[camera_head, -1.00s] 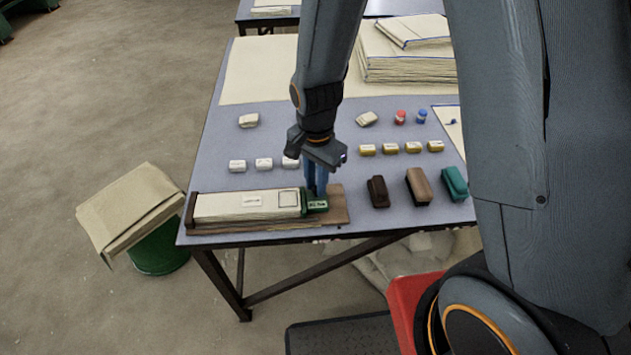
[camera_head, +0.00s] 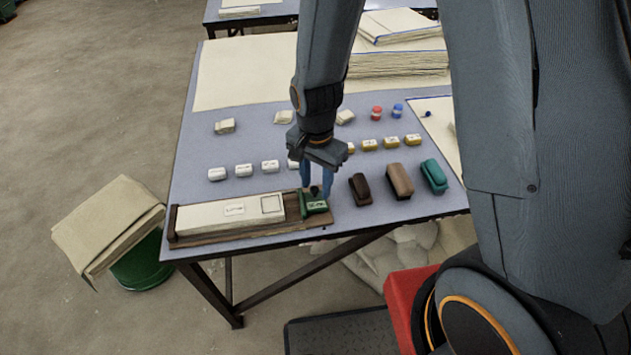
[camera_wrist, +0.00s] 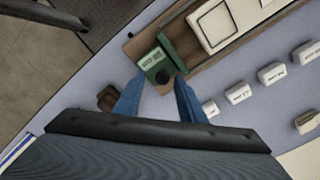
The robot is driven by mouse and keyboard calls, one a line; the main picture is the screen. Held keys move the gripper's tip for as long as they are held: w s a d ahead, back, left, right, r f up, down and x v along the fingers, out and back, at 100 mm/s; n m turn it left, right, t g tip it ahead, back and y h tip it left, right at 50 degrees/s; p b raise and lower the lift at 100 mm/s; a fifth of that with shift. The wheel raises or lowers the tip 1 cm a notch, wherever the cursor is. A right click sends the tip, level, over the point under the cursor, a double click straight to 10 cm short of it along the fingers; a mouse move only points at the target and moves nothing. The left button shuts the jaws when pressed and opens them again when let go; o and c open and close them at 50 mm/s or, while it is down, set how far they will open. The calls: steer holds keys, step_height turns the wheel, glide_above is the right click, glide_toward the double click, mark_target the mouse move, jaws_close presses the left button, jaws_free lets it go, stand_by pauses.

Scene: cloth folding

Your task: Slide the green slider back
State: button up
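The green slider (camera_head: 314,206) sits near the right end of a brown wooden board (camera_head: 220,237). A dark round knob (camera_wrist: 163,76) stands on the slider. Left of it on the board lies a cream block with a label (camera_head: 230,211), a small gap apart from the slider. My gripper (camera_head: 316,190) is over the slider, pointing down, with its two blue fingers apart. In the wrist view the open fingertips (camera_wrist: 159,85) are on either side of the near part of the slider and its knob. I cannot tell whether they touch it.
A dark brown block (camera_head: 360,189), a tan block (camera_head: 399,180) and a teal block (camera_head: 433,176) stand just right of the board. Several white labelled blocks (camera_head: 243,170) stand behind it. The table's front edge (camera_head: 240,247) is close.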

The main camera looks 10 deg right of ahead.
mark_target(317, 188)
steer(key=shift+r+b, duration=0.35)
steer(key=shift+r, duration=3.55)
steer(key=s+d+r+n, duration=0.2)
steer(key=s+d+n, duration=0.1)
steer(key=d, duration=0.3)
steer(key=s+d+r+n, duration=0.3)
steer(key=s+d+n, duration=0.1)
steer(key=d+n, duration=0.1)
steer(key=shift+s+d+r+n+t, duration=0.25)
steer(key=shift+d+n+t, duration=0.05)
steer(key=shift+d, duration=0.15)
steer(key=shift+c, duration=0.7)
